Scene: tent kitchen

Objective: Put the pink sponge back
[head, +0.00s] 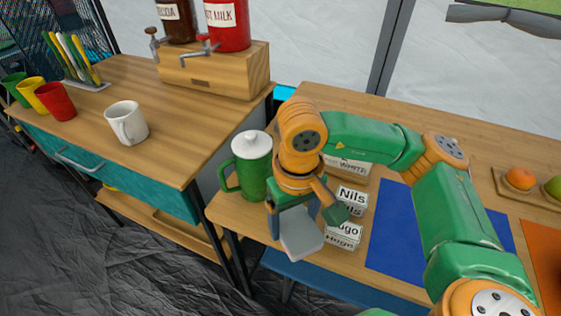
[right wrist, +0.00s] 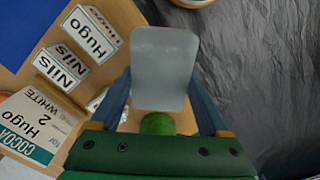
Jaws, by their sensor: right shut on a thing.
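My right gripper (head: 294,216) is shut on a pale grey, flat slab with rounded corners (head: 301,236), held at the front edge of the right-hand table. In the right wrist view the slab (right wrist: 165,68) sits between the two blue-grey fingers (right wrist: 163,98). My left gripper is not in view.
A green jug with a white lid (head: 251,165) stands just left of my right gripper. Name blocks (head: 350,198) and a blue mat (head: 396,235) lie right of it. A white mug (head: 127,122) stands on the left counter (head: 165,160); dark floor (head: 110,255) lies in front.

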